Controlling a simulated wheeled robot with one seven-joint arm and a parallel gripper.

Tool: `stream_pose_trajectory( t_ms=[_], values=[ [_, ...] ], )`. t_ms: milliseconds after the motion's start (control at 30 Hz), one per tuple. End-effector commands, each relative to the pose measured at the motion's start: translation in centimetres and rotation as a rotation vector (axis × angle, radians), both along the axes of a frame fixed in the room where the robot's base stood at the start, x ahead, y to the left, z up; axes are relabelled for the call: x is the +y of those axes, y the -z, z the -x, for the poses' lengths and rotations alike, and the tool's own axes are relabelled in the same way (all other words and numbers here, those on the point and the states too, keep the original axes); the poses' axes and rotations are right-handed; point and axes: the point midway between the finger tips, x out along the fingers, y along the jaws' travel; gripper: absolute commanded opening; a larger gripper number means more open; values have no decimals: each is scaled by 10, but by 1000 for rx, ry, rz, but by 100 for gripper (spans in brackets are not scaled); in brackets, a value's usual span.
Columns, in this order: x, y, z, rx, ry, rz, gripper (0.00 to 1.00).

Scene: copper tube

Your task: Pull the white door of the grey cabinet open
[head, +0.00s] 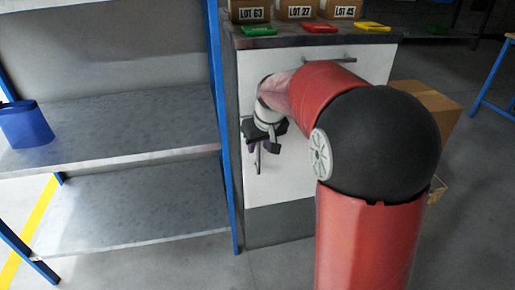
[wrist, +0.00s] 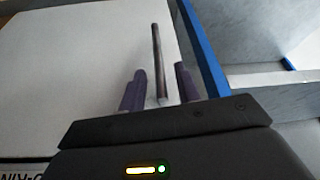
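The grey cabinet (head: 280,226) stands right of the shelf rack, with its white door (head: 295,180) facing me. The door looks shut, flush with the cabinet front. A thin dark upright handle (wrist: 157,55) is on the door; its lower part shows in the head view (head: 258,160). My gripper (head: 259,146) is at the door's left side. In the wrist view my gripper (wrist: 159,88) is open, its two purple fingers on either side of the handle's lower part, with gaps visible on both sides. My arm hides part of the door in the head view.
A blue-posted shelf rack (head: 130,155) stands close on the left, with a blue bin (head: 25,125) on it. Labelled boxes (head: 299,9) and coloured trays (head: 320,28) sit on the cabinet top. A horizontal bar (head: 330,61) is near the top. A cardboard box (head: 428,105) stands to the right.

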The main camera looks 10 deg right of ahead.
Motion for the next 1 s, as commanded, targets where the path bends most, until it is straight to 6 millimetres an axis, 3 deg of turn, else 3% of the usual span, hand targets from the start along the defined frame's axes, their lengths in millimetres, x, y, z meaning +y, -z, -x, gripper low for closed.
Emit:
stream_pose_trajectory(
  t_ms=[133,467,733,1000],
  values=[
    [1,15,-6,1,1,-1,33],
    [2,18,-7,0,0,0,33],
    [2,18,-7,0,1,0,0],
    [1,18,-7,0,0,0,0]
  ],
)
